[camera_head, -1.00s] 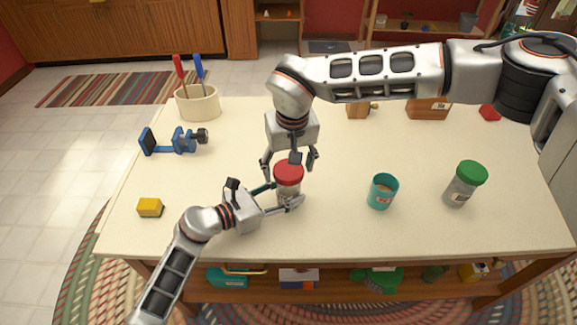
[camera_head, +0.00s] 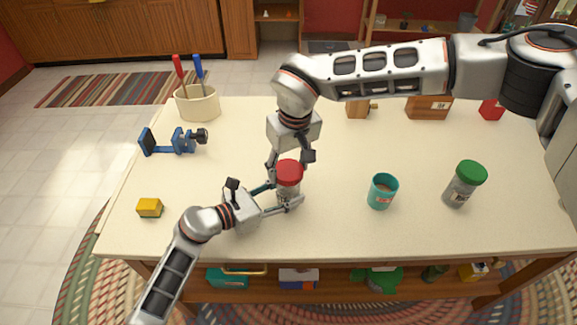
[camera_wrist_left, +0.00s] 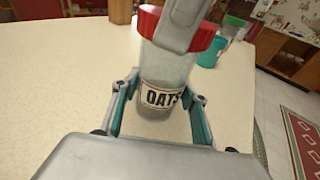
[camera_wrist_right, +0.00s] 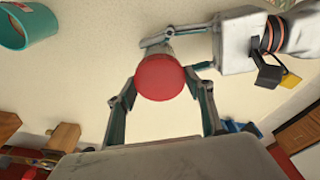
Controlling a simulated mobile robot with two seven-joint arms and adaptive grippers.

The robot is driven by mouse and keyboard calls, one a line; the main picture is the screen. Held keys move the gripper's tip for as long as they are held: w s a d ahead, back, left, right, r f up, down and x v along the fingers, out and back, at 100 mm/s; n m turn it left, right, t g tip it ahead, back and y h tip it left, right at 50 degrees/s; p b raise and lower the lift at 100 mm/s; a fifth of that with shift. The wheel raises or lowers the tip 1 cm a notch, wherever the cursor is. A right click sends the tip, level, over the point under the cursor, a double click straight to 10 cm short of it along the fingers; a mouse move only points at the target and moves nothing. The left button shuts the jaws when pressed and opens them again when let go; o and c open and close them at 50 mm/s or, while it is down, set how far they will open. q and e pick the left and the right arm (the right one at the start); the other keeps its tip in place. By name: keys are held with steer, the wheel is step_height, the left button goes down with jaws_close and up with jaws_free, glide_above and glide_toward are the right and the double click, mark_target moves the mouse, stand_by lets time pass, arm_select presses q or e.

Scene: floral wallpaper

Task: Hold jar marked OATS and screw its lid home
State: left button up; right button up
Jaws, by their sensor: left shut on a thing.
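The jar marked OATS (camera_wrist_left: 163,97) is clear, with a red lid (camera_head: 289,171); it stands upright on the table. My left gripper (camera_head: 284,196) is shut on the jar's body from the left, one finger on each side, as the left wrist view shows. The lid sits on top of the jar; whether its thread is tight cannot be seen. My right gripper (camera_head: 290,160) points down from above, its fingers on either side of the lid. The lid also shows between them in the right wrist view (camera_wrist_right: 160,78); whether they press on it is unclear.
A teal cup (camera_head: 382,192) and a green-lidded jar (camera_head: 464,184) stand to the right. A yellow block (camera_head: 150,208), a blue clamp-like tool (camera_head: 172,142) and a cream pot (camera_head: 197,103) with red and blue handles are on the left. Wooden boxes (camera_head: 428,108) lie behind.

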steer(key=m, duration=0.6)
steer(key=shift+h, duration=0.4)
steer(key=m+h, duration=0.1)
steer(key=m, duration=0.5)
steer(key=shift+m, duration=0.4)
steer(key=o, duration=0.9)
steer(key=shift+c, duration=0.2)
steer(key=n+y, duration=0.1)
steer(key=n, duration=0.5)
steer(key=shift+n, duration=0.4)
steer(key=n, duration=0.6)
steer(key=shift+y, duration=0.4)
